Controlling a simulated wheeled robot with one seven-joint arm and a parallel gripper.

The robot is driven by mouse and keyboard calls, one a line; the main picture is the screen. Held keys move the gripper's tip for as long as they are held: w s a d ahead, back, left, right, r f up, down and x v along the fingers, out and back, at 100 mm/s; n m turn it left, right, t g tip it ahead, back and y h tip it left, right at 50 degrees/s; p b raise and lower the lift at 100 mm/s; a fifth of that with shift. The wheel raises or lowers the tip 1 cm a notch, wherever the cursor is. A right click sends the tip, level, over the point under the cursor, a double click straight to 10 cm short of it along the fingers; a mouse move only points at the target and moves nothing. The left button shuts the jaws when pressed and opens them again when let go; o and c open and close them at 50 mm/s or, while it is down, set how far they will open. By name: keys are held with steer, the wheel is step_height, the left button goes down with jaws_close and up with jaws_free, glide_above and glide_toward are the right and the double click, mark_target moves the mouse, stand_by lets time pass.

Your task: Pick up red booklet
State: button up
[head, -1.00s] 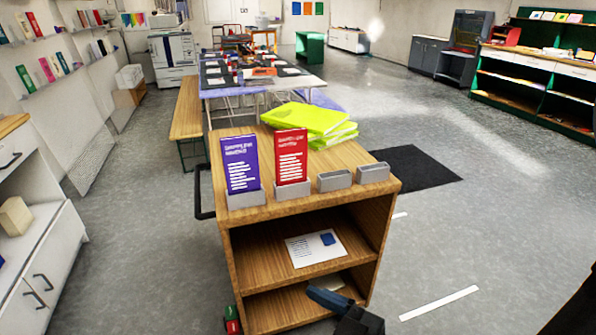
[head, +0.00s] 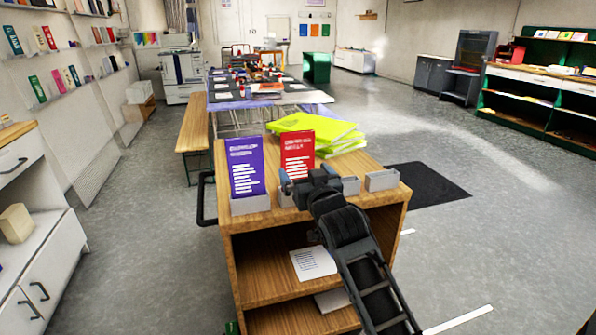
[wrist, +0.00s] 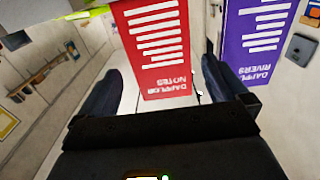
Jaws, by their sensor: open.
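The red booklet (head: 297,150) stands upright in a small grey holder on top of the wooden cart. My gripper (head: 310,178) is in front of it in the head view and hides its lower right part and most of its holder. In the wrist view the red booklet (wrist: 158,45) appears upside down, in the gap between my two open fingers (wrist: 163,78). I see no finger touching it. I cannot tell how deep it lies between the fingers.
A purple booklet (head: 245,165) stands in its own holder just left, close to one finger in the wrist view. An empty grey holder (head: 381,181) is at the right. Yellow-green booklets (head: 318,135) lie stacked behind. The wooden cart (head: 270,262) has open shelves with papers.

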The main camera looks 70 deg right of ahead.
mark_target(299, 163)
steer(key=p+x, duration=0.1)
steer(key=x, duration=0.6)
steer(key=c, duration=0.7)
